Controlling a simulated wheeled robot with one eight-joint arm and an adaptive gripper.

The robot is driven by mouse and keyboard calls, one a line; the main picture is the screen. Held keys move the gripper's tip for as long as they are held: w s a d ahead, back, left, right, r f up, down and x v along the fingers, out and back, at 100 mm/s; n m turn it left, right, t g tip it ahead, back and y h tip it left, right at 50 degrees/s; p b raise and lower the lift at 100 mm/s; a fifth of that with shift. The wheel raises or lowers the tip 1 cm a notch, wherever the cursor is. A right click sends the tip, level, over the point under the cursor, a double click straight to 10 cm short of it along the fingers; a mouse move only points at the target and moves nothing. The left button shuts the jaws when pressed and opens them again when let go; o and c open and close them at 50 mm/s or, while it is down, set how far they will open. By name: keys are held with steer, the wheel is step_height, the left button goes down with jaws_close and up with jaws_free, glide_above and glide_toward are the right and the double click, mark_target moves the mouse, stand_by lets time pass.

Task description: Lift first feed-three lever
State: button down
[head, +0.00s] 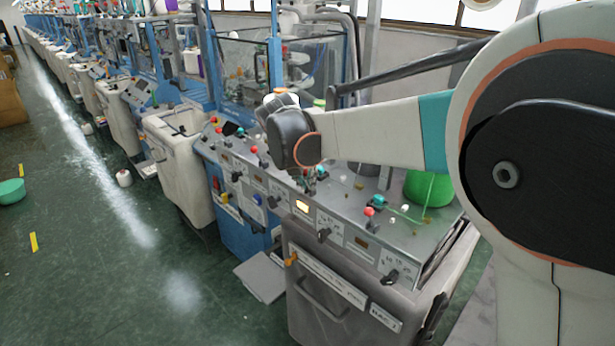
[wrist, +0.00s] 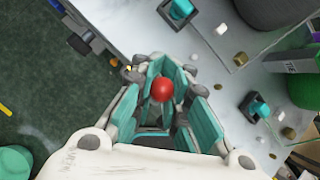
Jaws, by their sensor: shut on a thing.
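A red ball knob (wrist: 162,90) of a lever sits between the teal-lined fingers of my gripper (wrist: 165,105) in the wrist view. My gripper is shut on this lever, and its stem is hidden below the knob. In the head view my wrist (head: 292,135) is over the grey control panel (head: 405,240), and the fingers and held knob are mostly hidden there. Other red-knobbed levers stand along the panel, one nearer on the right (head: 369,211) and one farther left (head: 254,150). I cannot read which feed the held lever belongs to.
Teal blocks (wrist: 257,108) and small white and brass knobs (wrist: 240,58) stand right of my gripper. A green yarn cone (head: 428,188) is at the panel's right end. A cream bin (head: 180,165) stands left of the panel. The green floor aisle (head: 90,260) is mostly open.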

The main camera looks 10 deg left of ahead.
mark_target(305, 172)
steer(key=c, duration=1.6)
jaws_free()
steer(key=shift+r, duration=0.1)
steer(key=v, duration=0.7)
steer(key=shift+s+r, duration=0.1)
steer(key=shift+r, duration=0.05)
